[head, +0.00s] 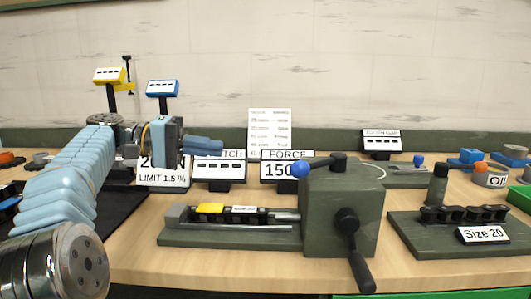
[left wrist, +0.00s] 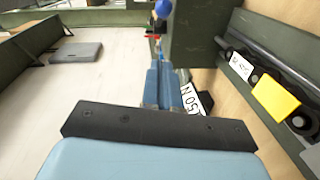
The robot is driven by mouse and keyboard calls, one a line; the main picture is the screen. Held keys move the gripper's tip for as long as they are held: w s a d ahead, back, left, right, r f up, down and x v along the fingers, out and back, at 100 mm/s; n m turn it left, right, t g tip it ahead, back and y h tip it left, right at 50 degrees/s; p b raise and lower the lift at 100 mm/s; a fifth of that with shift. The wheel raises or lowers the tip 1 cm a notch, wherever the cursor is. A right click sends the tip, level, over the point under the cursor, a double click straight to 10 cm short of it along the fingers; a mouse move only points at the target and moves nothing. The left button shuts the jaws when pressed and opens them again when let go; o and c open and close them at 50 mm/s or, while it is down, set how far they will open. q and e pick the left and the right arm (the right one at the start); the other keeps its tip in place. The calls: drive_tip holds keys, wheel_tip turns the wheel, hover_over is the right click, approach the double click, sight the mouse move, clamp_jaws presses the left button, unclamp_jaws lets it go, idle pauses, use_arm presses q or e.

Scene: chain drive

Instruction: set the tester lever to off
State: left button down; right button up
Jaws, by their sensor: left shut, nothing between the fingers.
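The tester is a dark green block (head: 335,205) on a flat base, with a chain (head: 243,214) lying along its bed. Its lever (head: 320,163) is a dark arm on top of the block, ending in a blue ball that points left in the head view. The blue ball (left wrist: 163,8) also shows at the top of the left wrist view. My left gripper (head: 216,147) is shut and empty, behind and above the chain bed, left of the lever and apart from it. Its fingers (left wrist: 165,84) show in the left wrist view. My right gripper is not in view.
A crank handle (head: 355,250) hangs on the block's front. A force sign (head: 279,171) stands behind the bed, beside another sign (head: 219,168). A yellow tag (head: 210,208) lies on the chain. A second fixture (head: 450,235) with a Size 20 sign stands right.

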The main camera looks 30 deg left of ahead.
use_arm(q)
drive_tip(key=s+d+x, duration=0.1)
drive_tip(key=s+x, duration=0.1)
drive_tip(key=x, duration=1)
drive_tip(key=shift+d+f, duration=0.25)
drive_tip(key=shift+d, duration=0.35)
